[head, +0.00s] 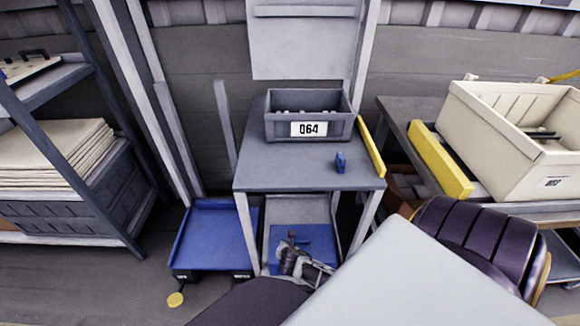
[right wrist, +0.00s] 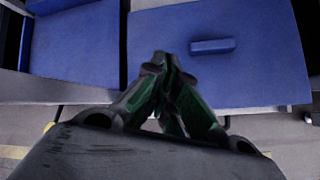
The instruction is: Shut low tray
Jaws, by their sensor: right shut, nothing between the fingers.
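A blue low tray (head: 318,238) sits in the lower bay of the grey stand, between its legs. A raised blue bar, like a handle, shows on the blue panel (right wrist: 275,65) in the right wrist view. My right gripper (head: 292,240) is in front of this tray in the head view and covers part of it. In the right wrist view the fingertips (right wrist: 163,62) are together with nothing between them, just below and left of the bar; I cannot tell whether they touch the panel. How far the tray stands out is partly hidden by my arm. My left gripper is not in view.
The stand's top (head: 270,165) carries a grey bin (head: 278,128) labelled Q64 and a small blue object (head: 340,162). A blue low platform (head: 215,235) stands just left of the stand. A shelf with stacked sheets (head: 50,155) is at left, a cream crate (head: 500,130) at right.

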